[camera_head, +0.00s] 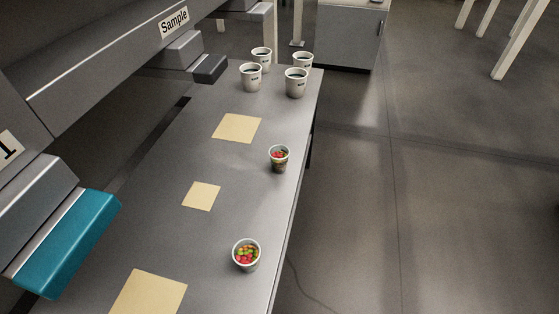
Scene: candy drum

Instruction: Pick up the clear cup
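A small cup with colourful candies (279,165) stands upright near the table's right edge. Its wall looks partly see-through, so it may be the clear cup. A second small cup with red, green and orange candies (246,263) stands upright nearer to me. Its rim looks white, and I cannot tell whether its wall is clear. The two cups stand apart from each other. My gripper is not in view.
The grey table (230,215) carries several flat tan squares, one being the middle square (201,196). Several white cups with dark contents (296,83) stand at the far end. A machine with a "Sample" label (174,21) and a teal block (68,243) overhangs the left. Floor at right is open.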

